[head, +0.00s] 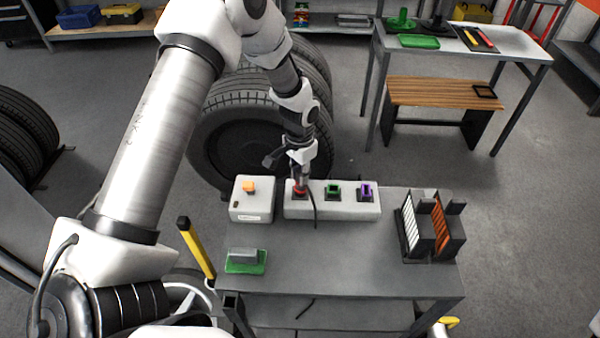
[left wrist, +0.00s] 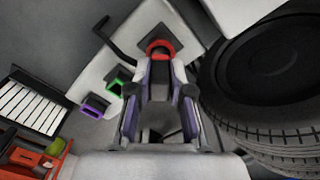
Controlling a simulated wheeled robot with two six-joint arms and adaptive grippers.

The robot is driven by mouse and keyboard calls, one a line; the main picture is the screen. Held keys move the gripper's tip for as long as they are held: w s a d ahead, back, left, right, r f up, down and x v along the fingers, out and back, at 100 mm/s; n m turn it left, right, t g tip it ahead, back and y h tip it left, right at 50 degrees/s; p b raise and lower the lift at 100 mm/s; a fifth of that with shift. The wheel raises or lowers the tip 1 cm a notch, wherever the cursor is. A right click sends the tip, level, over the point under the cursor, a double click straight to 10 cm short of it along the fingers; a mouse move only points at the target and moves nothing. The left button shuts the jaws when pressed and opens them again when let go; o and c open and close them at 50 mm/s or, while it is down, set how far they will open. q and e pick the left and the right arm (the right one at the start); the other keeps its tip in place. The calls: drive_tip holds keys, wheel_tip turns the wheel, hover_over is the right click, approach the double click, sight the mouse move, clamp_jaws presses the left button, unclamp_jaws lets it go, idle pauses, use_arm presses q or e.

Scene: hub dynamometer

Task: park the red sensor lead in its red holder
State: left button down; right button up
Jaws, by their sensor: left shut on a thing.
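My left gripper (head: 300,180) points down over the left end of a white block (head: 348,209) on the grey cart. It is shut on the red sensor lead, whose body is mostly hidden between the fingers. A red piece (head: 299,194) shows right at the fingertips, at the block's red position; lead and red holder are hard to tell apart there. In the left wrist view my left gripper (left wrist: 163,68) has a red arch (left wrist: 159,45) at its tips. A black cable (head: 313,207) hangs over the block's front. I cannot tell how deep the lead sits. My right gripper is not in view.
Green (head: 333,190) and purple (head: 366,191) holders sit right of the red one on the block. A white box with an orange knob (head: 249,186) stands close left. Black units with white and orange grilles (head: 433,230) stand at right. The cart's middle (head: 330,255) is clear.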

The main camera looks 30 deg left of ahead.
use_arm(q)
drive_tip(key=shift+f+b, duration=0.35)
drive_tip(key=shift+f, duration=0.35)
drive_tip(key=c, duration=1)
unclamp_jaws()
wheel_tip(320, 180, up, 12)
drive_tip(key=shift+r, duration=0.1)
